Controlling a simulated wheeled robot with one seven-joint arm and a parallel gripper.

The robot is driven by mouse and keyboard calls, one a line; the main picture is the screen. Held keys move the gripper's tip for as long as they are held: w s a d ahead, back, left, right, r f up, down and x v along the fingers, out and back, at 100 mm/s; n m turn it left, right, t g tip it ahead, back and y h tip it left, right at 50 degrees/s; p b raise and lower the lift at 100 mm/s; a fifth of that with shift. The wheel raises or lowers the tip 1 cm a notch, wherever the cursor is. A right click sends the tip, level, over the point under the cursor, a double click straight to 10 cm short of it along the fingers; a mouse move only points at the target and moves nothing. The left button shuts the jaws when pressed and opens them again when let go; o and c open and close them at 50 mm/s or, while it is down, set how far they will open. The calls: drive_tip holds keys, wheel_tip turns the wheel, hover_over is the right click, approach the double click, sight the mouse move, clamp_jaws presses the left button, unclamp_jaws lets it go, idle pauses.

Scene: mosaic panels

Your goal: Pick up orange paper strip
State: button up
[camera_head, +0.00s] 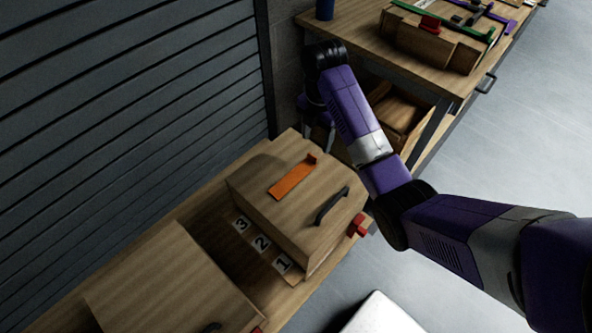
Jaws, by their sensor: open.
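The orange paper strip (291,181) lies flat on top of a wooden box (265,205) in the middle of the view. A small red-orange piece (310,160) is at its far right end. My gripper (319,135) hangs pointing down beyond the box's far right corner, partly hidden behind my purple arm. It is open, apart from the strip, and I see nothing between its fingers.
The box has a black handle (332,206), number cards (262,244) in front and a red piece (358,226) beside it. Another wooden box (165,285) is at lower left. A workbench (360,40) with tools stands behind my gripper; a slatted shutter (130,90) is at left.

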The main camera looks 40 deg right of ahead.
sight(312, 156)
wheel_tip(312, 156, down, 2)
drive_tip(key=shift+f+b, duration=0.1)
drive_tip(key=shift+b, duration=0.35)
drive_tip(key=f, duration=0.4)
drive_tip(key=shift+w+a+p, duration=0.2)
drive_tip(key=shift+a+p, duration=0.15)
drive_tip(key=shift+f, duration=0.65)
drive_tip(key=shift+c, duration=0.3)
clamp_jaws()
drive_tip(key=shift+r, duration=0.1)
